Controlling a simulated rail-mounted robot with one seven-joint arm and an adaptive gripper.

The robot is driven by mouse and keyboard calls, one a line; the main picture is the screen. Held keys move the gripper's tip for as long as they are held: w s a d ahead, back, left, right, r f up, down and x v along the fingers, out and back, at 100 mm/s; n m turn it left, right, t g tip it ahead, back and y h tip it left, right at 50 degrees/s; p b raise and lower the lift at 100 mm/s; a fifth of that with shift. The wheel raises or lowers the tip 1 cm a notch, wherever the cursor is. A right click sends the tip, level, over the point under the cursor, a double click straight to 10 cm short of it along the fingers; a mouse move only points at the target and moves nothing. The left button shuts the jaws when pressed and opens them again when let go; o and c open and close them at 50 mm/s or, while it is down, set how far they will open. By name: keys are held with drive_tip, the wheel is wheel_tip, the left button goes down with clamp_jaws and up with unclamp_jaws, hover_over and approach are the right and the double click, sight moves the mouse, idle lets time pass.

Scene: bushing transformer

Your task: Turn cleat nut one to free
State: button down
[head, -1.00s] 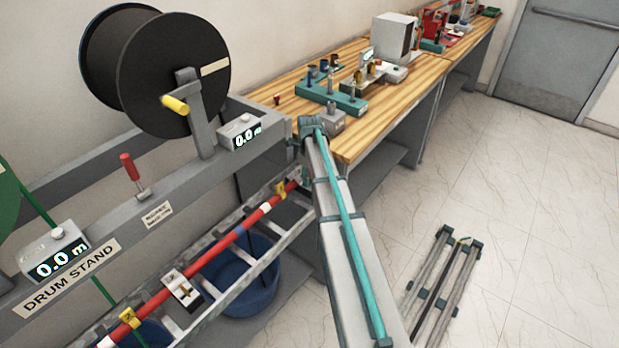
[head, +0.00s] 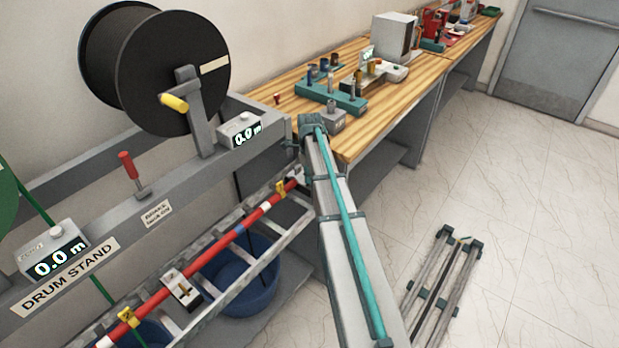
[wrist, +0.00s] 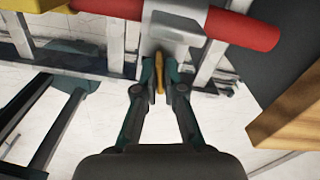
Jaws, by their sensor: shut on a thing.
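In the wrist view my gripper (wrist: 160,80) has its fingers closed on a small yellow-brown nut (wrist: 159,70). The nut sits just below a pale grey cleat (wrist: 172,28) that lies across the red cable (wrist: 242,27), near the cable's end. In the head view the red cable (head: 210,251) runs along the metal ladder tray, and my arm hides the gripper and the cleat it is at. Another white cleat (head: 171,277) with a brass-coloured nut (head: 183,290) sits lower on the cable. Whether the held nut is loose cannot be seen.
The drum stand (head: 150,205) with a black drum (head: 175,75) is to the left. A blue bin (head: 245,287) stands below the tray. The wooden bench (head: 375,125) is close behind my arm.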

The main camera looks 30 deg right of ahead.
drive_tip(key=n+b, duration=0.1)
drive_tip(key=n, duration=1)
drive_tip(key=shift+n+b, duration=0.45)
drive_tip(key=shift+n, duration=1.55)
drive_tip(key=c, duration=1.3)
unclamp_jaws()
drive_tip(key=shift+r, duration=0.1)
wheel_tip(320, 180, up, 12)
drive_tip(key=shift+f, duration=0.1)
